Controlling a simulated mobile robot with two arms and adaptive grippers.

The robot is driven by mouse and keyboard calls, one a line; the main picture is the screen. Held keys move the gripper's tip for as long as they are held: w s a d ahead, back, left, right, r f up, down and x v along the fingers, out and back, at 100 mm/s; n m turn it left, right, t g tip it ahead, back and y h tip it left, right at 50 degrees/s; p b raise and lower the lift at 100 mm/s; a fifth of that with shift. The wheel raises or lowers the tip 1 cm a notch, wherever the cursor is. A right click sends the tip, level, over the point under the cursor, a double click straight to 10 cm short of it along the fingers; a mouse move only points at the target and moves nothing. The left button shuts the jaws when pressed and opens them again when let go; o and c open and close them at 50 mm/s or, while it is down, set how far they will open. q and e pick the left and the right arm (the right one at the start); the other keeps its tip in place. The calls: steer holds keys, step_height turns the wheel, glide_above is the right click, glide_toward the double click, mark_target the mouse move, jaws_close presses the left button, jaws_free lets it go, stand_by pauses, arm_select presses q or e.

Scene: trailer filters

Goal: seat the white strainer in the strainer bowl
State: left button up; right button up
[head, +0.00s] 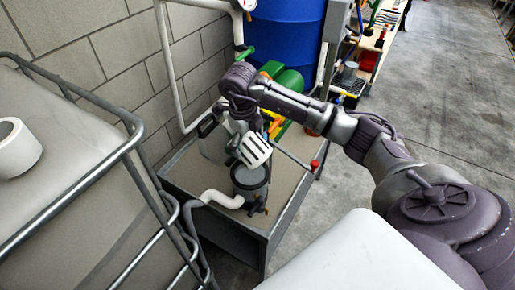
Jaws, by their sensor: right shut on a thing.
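The white strainer (254,149) is a slotted white basket, held tilted in my right gripper (241,112). My right arm reaches in from the right, and the gripper is shut on the strainer near its upper end. The strainer bowl (250,183) is a dark grey round cup on the trailer deck, just below the strainer. The strainer's lower end shows just above the bowl's rim; I cannot tell whether they touch. The gripper's fingertips are small and partly hidden by the wrist. My left gripper is not in view.
A white pipe (221,198) joins the bowl on the left. A lever with a red knob (314,164) lies right of the bowl. A green pump (288,84) and a blue barrel (284,32) stand behind. A caged tank with a white roll (17,148) is at left.

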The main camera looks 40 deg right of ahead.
mark_target(243, 140)
step_height(243, 140, down, 10)
steer(key=shift+r+p, duration=0.15)
steer(key=shift+p, duration=0.25)
stand_by(0.3)
steer(key=o, duration=0.8)
steer(key=shift+f, duration=0.2)
steer(key=shift+o, duration=0.7)
steer(key=r, duration=0.4)
steer(key=a+r, duration=0.1)
steer(key=r, duration=0.4)
steer(key=r+b, duration=0.1)
steer(key=r, duration=0.3)
steer(key=shift+s+a+r, duration=0.1)
steer(key=shift+a+r, duration=0.3)
